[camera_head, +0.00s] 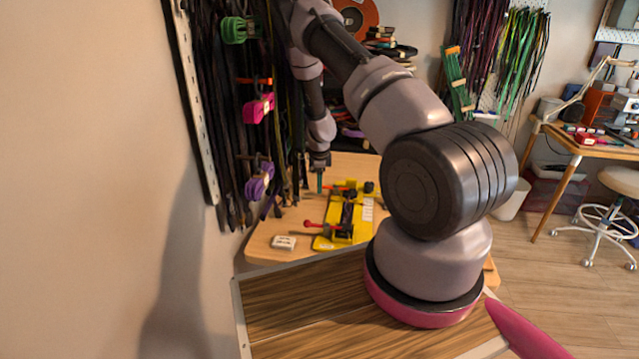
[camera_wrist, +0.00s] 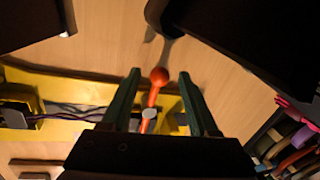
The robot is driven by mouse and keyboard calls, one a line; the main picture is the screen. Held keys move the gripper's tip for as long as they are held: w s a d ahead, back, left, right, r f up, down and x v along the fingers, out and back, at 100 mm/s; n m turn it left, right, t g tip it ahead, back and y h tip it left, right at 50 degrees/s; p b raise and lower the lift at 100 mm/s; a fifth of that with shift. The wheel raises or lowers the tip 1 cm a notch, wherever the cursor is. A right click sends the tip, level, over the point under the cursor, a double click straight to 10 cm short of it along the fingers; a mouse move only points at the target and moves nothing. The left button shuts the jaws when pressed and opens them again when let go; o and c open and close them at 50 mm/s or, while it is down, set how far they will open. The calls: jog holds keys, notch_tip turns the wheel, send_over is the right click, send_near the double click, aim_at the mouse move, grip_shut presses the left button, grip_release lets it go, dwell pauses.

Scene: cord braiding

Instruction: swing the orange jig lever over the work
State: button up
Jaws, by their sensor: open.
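The yellow jig (camera_head: 362,222) lies on the wooden table, with dark work along its middle. In the wrist view, the orange lever (camera_wrist: 152,98) sticks out past the yellow jig edge (camera_wrist: 62,131) and ends in a round knob (camera_wrist: 159,76). My gripper (camera_wrist: 159,77) is open, with one green finger on each side of the knob and a gap on both sides. In the head view, my gripper (camera_head: 320,183) is at the jig's far left end, beside the orange lever (camera_head: 338,187). Dark and purple cords (camera_wrist: 65,116) run along the jig.
A red-knobbed lever (camera_head: 311,224) points left from the jig's near part. A rack of hanging cords and bundles (camera_head: 258,110) stands close on the left. Bare wooden table (camera_head: 352,165) shows behind the jig.

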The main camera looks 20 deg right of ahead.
notch_tip(320, 180, up, 11)
jog(key=s, duration=0.2)
jog(key=shift+a+f, duration=0.2)
jog(key=shift+a, duration=0.15)
jog(key=s+a+r+n+t+y, duration=0.1)
jog(key=s+a+r+n, duration=0.2)
jog(key=r, duration=0.6)
jog(key=s+a+r+n+t+y, duration=0.15)
jog(key=s+r, duration=0.25)
jog(key=r, duration=0.6)
jog(key=s+a+r+n+y, duration=0.1)
jog(key=s+a+r+n, duration=0.2)
jog(key=r, duration=0.6)
jog(key=s+r+n+t, duration=0.1)
jog(key=s+r+n, duration=0.2)
jog(key=s, duration=0.5)
jog(key=s+r+n, duration=0.4)
jog(key=s+r, duration=0.1)
jog(key=s, duration=0.3)
jog(key=s+a+r+n+t, duration=0.1)
jog(key=s+r+n, duration=0.2)
jog(key=s, duration=0.5)
jog(key=shift+s+r+t+h, duration=0.35)
jog(key=shift+s+r, duration=0.05)
jog(key=shift+r, duration=0.45)
